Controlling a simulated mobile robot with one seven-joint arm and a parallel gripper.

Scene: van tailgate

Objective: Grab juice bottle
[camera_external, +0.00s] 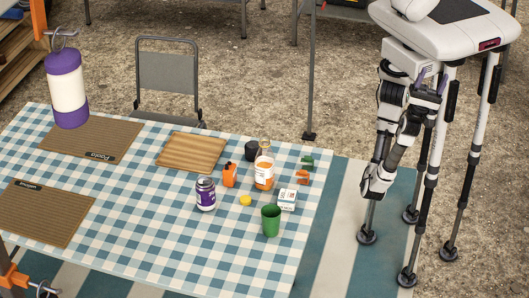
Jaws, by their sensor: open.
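The juice bottle (264,170) stands upright on the checked table, toward its right end. It is clear, with orange juice and a pale label band. My gripper (430,83) appears to be at the end of my folded arm, at the right of the picture. Its purple fingers look spread and empty. It is well apart from the bottle, off the table's right side. The gripper is small here and partly overlapped by my own body.
Close around the bottle are a dark cup (251,150), an orange item (229,175), a purple-white jar (205,194), a white box (287,200), a green cup (271,220) and small items. A wooden board (191,151) lies left. A chair (167,75) stands behind the table (140,222).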

